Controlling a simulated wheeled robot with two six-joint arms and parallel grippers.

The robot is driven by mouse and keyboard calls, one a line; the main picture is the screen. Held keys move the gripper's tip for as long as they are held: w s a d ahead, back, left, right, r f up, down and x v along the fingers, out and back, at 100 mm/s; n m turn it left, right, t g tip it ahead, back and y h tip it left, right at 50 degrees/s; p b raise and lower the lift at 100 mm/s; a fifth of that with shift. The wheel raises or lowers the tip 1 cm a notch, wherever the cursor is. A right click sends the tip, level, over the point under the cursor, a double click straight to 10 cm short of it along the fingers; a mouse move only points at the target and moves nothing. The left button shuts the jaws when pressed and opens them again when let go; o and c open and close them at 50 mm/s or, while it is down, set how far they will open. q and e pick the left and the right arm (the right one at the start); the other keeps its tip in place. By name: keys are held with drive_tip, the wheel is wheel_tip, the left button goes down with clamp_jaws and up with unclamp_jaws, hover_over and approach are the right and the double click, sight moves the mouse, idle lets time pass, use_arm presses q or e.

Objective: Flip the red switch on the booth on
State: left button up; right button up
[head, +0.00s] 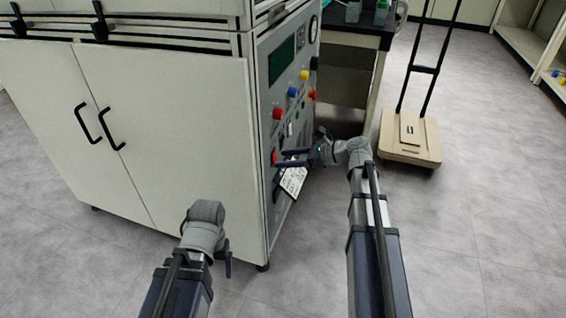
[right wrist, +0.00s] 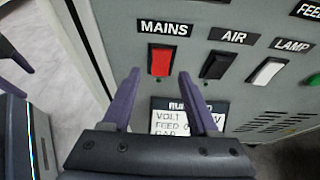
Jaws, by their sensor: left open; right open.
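The red switch (right wrist: 160,62) sits under the MAINS label on the booth's grey panel in the right wrist view. In the head view the red switch (head: 274,157) shows low on the panel's near edge. My right gripper (head: 279,158) is open at the panel, its purple fingers pointing at the switch. In the right wrist view the right gripper's fingertips (right wrist: 158,75) stand either side of the switch's lower part; I cannot tell whether they touch it. My left gripper (head: 228,262) is low in front of the white cabinet doors, away from the panel; its fingers are partly hidden.
A black AIR switch (right wrist: 217,66) and a white LAMP switch (right wrist: 266,72) sit right of the red one. Coloured knobs (head: 293,92) are higher up. A beige trolley (head: 410,137) stands to the right. The floor in front is clear.

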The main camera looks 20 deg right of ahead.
drive_tip(key=shift+x, duration=0.75)
drive_tip(key=shift+c, duration=0.2)
clamp_jaws()
